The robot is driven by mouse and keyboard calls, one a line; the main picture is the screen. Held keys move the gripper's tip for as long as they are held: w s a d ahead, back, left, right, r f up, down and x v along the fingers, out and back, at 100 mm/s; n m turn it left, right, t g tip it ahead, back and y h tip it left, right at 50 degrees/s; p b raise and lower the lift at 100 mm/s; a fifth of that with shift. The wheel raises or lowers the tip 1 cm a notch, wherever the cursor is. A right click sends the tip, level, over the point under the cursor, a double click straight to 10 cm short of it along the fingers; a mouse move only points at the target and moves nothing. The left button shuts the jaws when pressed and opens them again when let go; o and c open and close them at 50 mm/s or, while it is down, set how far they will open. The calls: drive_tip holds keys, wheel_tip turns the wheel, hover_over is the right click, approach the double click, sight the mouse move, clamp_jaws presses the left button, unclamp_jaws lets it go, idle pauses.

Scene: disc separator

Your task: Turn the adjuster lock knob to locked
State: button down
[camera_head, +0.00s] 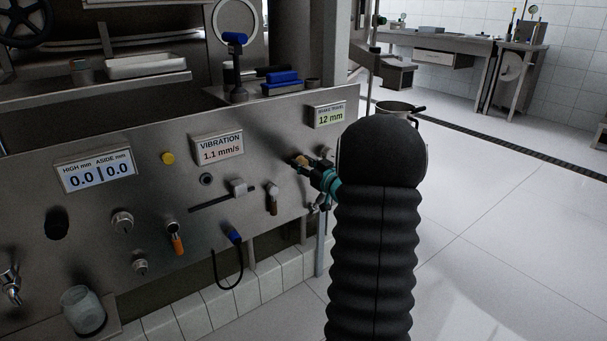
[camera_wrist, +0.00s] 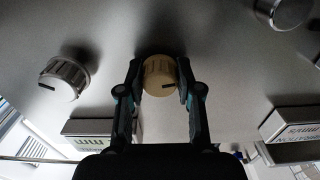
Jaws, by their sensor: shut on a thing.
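A tan ribbed knob (camera_wrist: 160,72) sits on the steel panel in the middle of the wrist view, with a short dark pointer mark on its face. No lettering on or beside it can be read, so I cannot tell its marked position. My gripper (camera_wrist: 159,82) has one finger on each side of this knob and is shut on it. In the head view my gripper (camera_head: 309,167) reaches the panel below the 12 mm display, and the brownish knob (camera_head: 298,160) shows at its fingertips, partly hidden by them.
A silver knob (camera_wrist: 65,80) stands left of the gripper in the wrist view, and another metal knob (camera_wrist: 284,12) at top right. The head view shows a slider (camera_head: 238,187), a small lever (camera_head: 272,198) and the vibration display (camera_head: 218,146) nearby. Open floor (camera_head: 500,220) lies right.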

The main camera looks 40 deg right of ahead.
drive_tip(key=n+b, duration=0.2)
drive_tip(key=n, duration=0.1)
drive_tip(key=shift+n, duration=0.4)
drive_tip(key=n, duration=0.3)
drive_tip(key=shift+n, duration=0.3)
drive_tip(key=n, duration=0.4)
drive_tip(key=shift+n, duration=2.1)
drive_tip(key=c, duration=0.8)
unclamp_jaws()
drive_tip(key=shift+o, duration=0.2)
